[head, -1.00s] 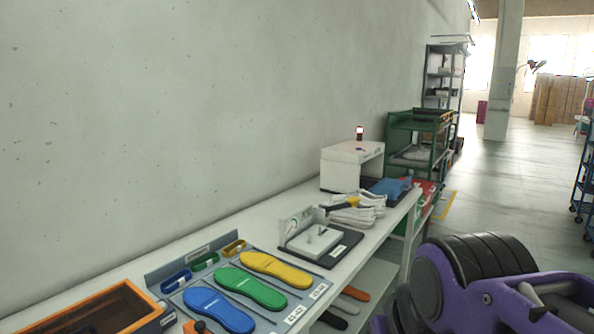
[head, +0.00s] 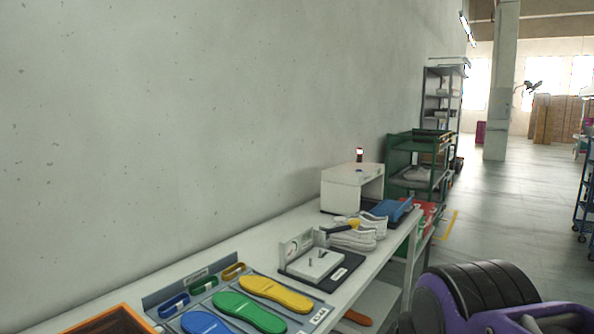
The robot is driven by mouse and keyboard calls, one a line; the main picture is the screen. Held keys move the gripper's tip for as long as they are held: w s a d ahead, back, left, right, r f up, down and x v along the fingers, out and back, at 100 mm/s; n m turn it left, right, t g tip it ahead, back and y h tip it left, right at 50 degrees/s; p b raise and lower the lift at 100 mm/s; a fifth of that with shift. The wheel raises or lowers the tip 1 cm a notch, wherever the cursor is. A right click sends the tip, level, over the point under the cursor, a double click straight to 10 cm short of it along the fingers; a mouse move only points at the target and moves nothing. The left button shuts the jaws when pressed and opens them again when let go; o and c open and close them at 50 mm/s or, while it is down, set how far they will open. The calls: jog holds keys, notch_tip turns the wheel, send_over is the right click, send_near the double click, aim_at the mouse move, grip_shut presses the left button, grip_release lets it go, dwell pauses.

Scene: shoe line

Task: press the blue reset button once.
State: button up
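A white box-shaped machine (head: 351,186) stands at the far end of the long white bench, against the wall. A small signal lamp (head: 360,154) on its top looks red. A tiny bluish-purple spot (head: 359,170) shows on the machine's top front edge; it may be the blue reset button, but it is too small to tell. My gripper is out of view. A purple and black part of my own body fills the lower right corner, well short of the machine.
The bench holds blue, green and yellow insoles (head: 275,294), a grey fixture with a gauge (head: 316,262), white shoes (head: 358,234) and an orange-rimmed tray (head: 112,318). A green rack (head: 416,165) stands beyond. The floor (head: 490,205) to the right is clear.

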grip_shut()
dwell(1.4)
